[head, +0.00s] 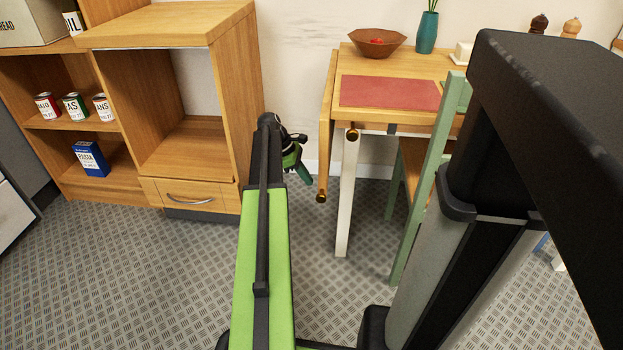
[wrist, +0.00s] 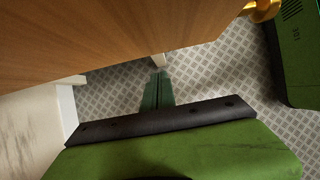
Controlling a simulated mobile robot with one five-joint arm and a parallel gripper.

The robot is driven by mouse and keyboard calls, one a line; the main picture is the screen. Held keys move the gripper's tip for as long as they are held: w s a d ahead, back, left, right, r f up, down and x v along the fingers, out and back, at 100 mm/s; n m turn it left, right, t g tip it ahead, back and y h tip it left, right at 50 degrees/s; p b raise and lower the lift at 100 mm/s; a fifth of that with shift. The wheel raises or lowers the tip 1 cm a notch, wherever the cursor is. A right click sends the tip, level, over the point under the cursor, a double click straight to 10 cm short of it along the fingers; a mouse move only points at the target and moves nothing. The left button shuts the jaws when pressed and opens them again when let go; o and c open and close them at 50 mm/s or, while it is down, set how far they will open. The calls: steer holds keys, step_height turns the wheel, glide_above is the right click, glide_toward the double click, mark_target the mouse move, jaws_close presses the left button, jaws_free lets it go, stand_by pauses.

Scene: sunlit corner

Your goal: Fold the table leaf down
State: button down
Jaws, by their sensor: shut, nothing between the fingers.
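The wooden table (head: 440,65) stands at the right in the head view. Its leaf (head: 327,125) hangs down along the table's left side, close to vertical, with a brass knob (head: 321,196) near its lower end. In the wrist view a broad wooden face (wrist: 110,40), which looks like the leaf, fills the upper left, with a brass knob (wrist: 262,10) at its corner. My gripper (head: 304,177) is just left of the leaf, low down, pointing downward. In the wrist view its fingers (wrist: 157,88) are together and empty. I cannot tell whether it touches the leaf.
A wooden cabinet (head: 165,35) with an open bay and a drawer stands close on the left of my arm. A green chair (head: 430,180) is at the table's front. A bowl (head: 377,42), a teal vase (head: 427,33) and a red mat (head: 390,92) are on the tabletop.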

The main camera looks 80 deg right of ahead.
steer(key=w+r+p, duration=0.2)
steer(key=w, duration=0.9)
steer(key=shift+a+r+p, duration=0.35)
steer(key=shift+r+p, duration=0.05)
steer(key=shift+w, duration=0.1)
